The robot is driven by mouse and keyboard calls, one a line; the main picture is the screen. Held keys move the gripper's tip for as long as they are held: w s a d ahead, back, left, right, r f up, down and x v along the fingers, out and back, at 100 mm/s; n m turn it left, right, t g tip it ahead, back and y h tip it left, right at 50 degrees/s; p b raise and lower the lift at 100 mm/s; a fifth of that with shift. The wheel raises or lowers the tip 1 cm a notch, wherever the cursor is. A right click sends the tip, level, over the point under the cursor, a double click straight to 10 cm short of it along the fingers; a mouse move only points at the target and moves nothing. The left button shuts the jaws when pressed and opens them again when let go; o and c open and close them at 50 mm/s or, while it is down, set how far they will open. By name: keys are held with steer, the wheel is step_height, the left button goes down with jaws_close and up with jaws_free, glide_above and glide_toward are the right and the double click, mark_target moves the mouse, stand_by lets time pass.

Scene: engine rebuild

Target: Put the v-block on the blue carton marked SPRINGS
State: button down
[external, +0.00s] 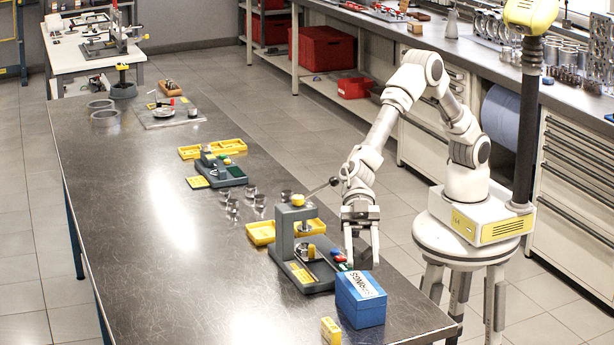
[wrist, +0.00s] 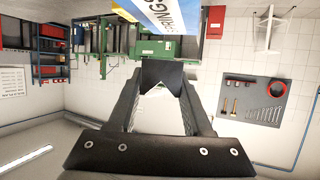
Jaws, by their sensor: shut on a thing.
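The blue carton (external: 360,300) stands near the front right corner of the steel table, with a white label on top. My gripper (external: 361,262) points down just above and behind the carton. In the wrist view my gripper (wrist: 162,80) is shut on a dark block, the v-block (wrist: 161,70), between its fingertips. The v-block is hard to make out in the external view. It appears apart from the carton.
A grey press-like fixture (external: 292,245) stands just left of the carton, with small coloured pieces beside it. A small yellow box (external: 331,331) stands in front. Several metal cups and yellow trays (external: 261,232) are farther back. The table's left side is clear.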

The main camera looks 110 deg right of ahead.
mark_target(361, 284)
steer(key=shift+f+b, duration=0.7)
steer(key=shift+f, duration=1.25)
steer(key=shift+f, duration=0.1)
steer(key=shift+c, duration=1.6)
jaws_free()
steer(key=shift+f, duration=0.1)
steer(key=shift+r, duration=0.25)
steer(key=p+v, duration=0.1)
steer(key=v, duration=1.1)
steer(key=shift+p, duration=0.3)
